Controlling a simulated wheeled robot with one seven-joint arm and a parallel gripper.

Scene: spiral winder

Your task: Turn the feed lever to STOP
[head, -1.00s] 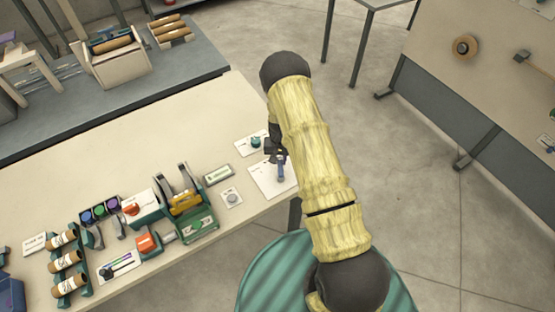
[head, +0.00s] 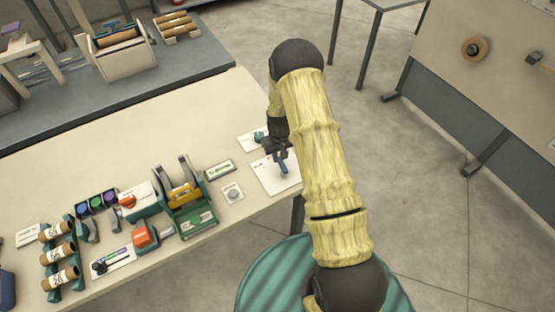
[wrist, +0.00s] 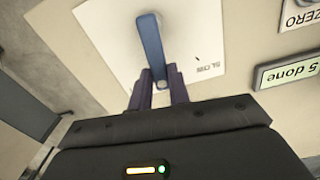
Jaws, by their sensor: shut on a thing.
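The feed lever is a blue bar on a white plate, showing in the head view (head: 283,164) and in the wrist view (wrist: 150,42). The plate (wrist: 105,25) lies near the table's right end and carries the word SLOW by the lever; I cannot read a STOP mark. My gripper (wrist: 161,72) points down at the plate, with its two dark fingers closed on the near end of the blue lever. The far end sticks out beyond the fingers. In the head view my gripper (head: 277,150) partly hides the lever and plate.
A card with a teal knob (head: 259,136) lies just behind the plate. To the left are a green display (head: 220,170) reading "5 done", a grey button marked ZERO (head: 232,192) and the winder (head: 190,205). Bare tabletop lies behind these.

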